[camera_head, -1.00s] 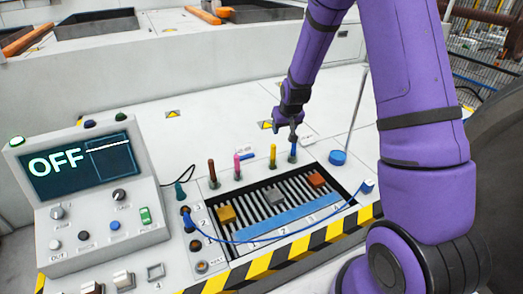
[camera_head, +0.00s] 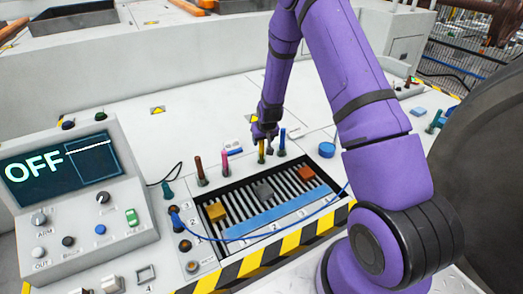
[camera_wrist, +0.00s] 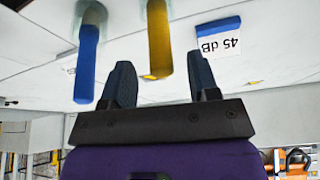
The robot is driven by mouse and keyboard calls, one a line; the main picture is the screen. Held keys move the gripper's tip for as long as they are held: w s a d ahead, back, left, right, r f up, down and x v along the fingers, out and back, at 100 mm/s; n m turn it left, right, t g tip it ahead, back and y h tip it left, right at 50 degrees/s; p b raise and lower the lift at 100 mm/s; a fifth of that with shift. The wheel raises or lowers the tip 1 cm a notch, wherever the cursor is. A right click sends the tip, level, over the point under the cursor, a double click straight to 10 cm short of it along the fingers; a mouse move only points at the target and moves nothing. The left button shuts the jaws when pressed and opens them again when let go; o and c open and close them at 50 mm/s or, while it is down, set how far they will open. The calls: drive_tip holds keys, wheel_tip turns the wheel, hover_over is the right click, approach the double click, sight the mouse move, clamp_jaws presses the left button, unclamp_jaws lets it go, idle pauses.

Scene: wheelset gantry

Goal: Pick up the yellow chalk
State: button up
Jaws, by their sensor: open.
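The yellow chalk (camera_head: 262,154) stands upright in the row of chalks behind the slatted tray. My gripper (camera_head: 264,136) is at its upper part, open. In the wrist view, which appears upside down, the yellow chalk (camera_wrist: 158,38) shows between the two spread fingers of my gripper (camera_wrist: 160,62), with a gap on each side. Whether its end lies fully between the fingertips in depth, I cannot tell. The blue chalk (camera_wrist: 87,60) is just outside the left finger in that view; it also shows in the head view (camera_head: 282,142).
A brown chalk (camera_head: 200,168) and a pink chalk (camera_head: 225,160) stand to the left. The slatted tray (camera_head: 235,198) holds several coloured blocks. A blue cable (camera_head: 265,235) crosses its front. A blue round knob (camera_head: 326,149) is to the right. A "45 dB" block (camera_wrist: 219,42) is nearby.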

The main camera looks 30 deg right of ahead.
sight(261, 145)
drive_tip(key=shift+x, duration=2.3)
drive_tip(key=shift+s+a+f, duration=0.1)
drive_tip(key=shift+s, duration=0.05)
drive_tip(key=shift+c, duration=0.5)
drive_tip(key=c, duration=0.8)
